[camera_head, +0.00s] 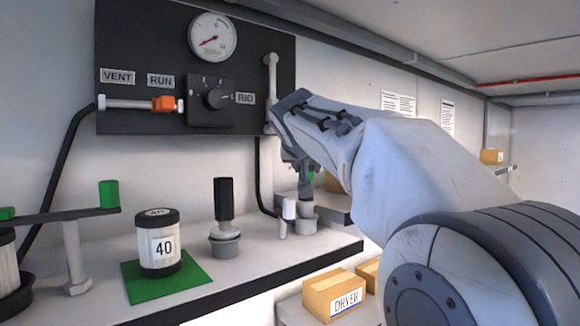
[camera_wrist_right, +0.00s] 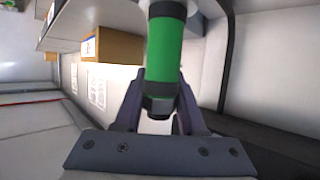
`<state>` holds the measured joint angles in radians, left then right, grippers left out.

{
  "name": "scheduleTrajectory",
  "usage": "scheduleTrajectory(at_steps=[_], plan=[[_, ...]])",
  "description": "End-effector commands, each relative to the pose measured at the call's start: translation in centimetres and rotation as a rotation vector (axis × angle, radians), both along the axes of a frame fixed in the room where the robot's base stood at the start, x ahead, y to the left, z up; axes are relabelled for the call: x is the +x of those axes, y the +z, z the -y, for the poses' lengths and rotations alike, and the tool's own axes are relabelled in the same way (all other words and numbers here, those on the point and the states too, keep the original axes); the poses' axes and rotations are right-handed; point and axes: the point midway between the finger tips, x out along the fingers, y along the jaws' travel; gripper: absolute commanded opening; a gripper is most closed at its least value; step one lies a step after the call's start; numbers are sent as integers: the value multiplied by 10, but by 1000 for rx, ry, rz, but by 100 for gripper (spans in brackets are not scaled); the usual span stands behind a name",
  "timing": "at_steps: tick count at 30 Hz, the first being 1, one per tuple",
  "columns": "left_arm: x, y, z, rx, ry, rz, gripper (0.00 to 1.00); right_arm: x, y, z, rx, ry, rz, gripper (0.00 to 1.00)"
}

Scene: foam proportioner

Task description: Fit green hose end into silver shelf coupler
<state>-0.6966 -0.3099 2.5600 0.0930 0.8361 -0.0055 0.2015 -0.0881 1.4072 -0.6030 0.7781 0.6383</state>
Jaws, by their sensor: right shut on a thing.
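My right gripper (camera_wrist_right: 158,112) is shut on the green hose end (camera_wrist_right: 164,50), a green cylinder with black bands. In the head view my right arm reaches in from the right. Its gripper hides most of the hose end, leaving only a small patch of green. Below it, a silver coupler (camera_head: 302,219) stands on the shelf near its right end. A grey stem reaches down from the gripper to the coupler's top; I cannot tell whether anything is seated in it. My left gripper is not in view.
The shelf (camera_head: 262,262) also holds a black-handled fitting (camera_head: 224,215), a white-tipped post (camera_head: 288,215) and a canister marked 40 (camera_head: 158,245) on a green mat (camera_head: 190,284). A black panel (camera_head: 150,50) with gauge and knob is behind. Boxes (camera_head: 334,294) sit lower right.

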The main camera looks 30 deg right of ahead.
Motion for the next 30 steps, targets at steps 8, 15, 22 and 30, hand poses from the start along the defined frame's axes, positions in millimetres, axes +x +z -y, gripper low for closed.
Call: scheduleTrajectory(at_steps=[8, 15, 22, 30], plan=[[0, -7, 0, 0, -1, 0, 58, 0, -6, 0, 0, 0, 0, 43], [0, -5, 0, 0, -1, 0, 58, 0, -4, 0, 1, 0, -1, 70], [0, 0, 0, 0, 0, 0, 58, 0, 1, 0, 1, 0, -1, 70], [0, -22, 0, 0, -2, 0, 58, -33, 15, -27, -2, 6, 6, 70]])
